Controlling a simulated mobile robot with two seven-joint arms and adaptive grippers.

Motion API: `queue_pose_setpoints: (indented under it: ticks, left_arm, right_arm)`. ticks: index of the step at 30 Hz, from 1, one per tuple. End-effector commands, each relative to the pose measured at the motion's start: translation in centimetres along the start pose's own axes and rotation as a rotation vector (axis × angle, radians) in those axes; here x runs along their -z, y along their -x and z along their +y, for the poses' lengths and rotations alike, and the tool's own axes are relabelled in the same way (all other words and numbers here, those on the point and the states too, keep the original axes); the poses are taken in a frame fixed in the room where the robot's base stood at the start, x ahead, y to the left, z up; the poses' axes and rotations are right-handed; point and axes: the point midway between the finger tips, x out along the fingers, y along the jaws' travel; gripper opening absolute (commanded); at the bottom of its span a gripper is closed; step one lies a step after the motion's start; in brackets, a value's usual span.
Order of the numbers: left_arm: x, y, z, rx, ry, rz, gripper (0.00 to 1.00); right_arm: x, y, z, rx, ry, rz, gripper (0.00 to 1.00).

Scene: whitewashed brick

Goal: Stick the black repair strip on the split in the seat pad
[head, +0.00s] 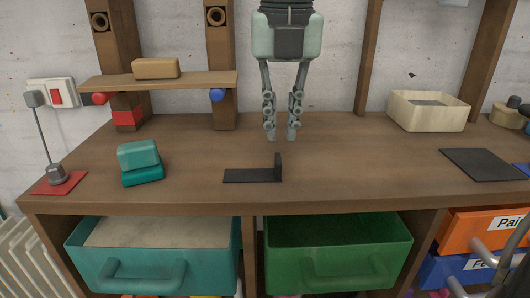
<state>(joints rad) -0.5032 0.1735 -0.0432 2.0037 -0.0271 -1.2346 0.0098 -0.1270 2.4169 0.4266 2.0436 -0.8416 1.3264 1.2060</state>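A black L-shaped piece (250,176) lies on the bench near its front middle, with a short upright tab at its right end. It may be the repair strip or a holder for it; I cannot tell. A thin dark square pad (483,164) lies flat at the right of the bench. It may be the seat pad, but no split can be made out on it. My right gripper (281,136) points straight down above the bench, almost in line with the upright tab. Its two fingers are apart with nothing between them. My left gripper is out of view.
A teal two-part block (140,163) and a lever on a red base (58,182) stand at the left. A raised shelf (200,80) holds a tan block. A cream bin (428,112) stands at the back right. Open teal and green drawers are below.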

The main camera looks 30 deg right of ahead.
Motion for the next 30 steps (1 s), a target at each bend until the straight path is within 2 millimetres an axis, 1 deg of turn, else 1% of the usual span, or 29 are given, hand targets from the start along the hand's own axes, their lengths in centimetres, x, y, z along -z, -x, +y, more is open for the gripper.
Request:
queue_pose_setpoints:
  ticks: [4,13,16,18,21,24,29,30]
  left_arm:
    - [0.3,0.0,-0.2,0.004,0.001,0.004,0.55]
    - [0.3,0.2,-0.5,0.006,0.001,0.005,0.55]
    - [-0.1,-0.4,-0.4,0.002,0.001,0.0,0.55]
    - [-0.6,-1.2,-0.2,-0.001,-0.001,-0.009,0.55]
    - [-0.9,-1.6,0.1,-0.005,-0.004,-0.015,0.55]
    - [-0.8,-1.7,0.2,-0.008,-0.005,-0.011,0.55]
    - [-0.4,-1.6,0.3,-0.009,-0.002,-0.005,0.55]
    - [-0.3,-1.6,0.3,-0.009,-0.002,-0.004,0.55]
  right_arm:
    - [0.0,-0.5,0.0,0.0,0.001,0.001,0.14]
    - [-0.1,-3.9,0.1,0.001,0.002,0.004,0.14]
    - [-0.2,-5.5,0.2,0.001,0.001,0.006,0.14]
    - [-0.3,-6.5,0.2,0.001,0.001,0.005,0.14]
    - [-0.3,-7.5,0.2,0.001,0.001,0.003,0.14]
    - [-0.3,-7.8,0.2,-0.001,0.001,0.001,0.14]
    - [-0.3,-7.8,0.2,-0.001,0.0,0.0,0.14]
    - [-0.3,-7.8,0.2,-0.001,0.0,0.0,0.1]
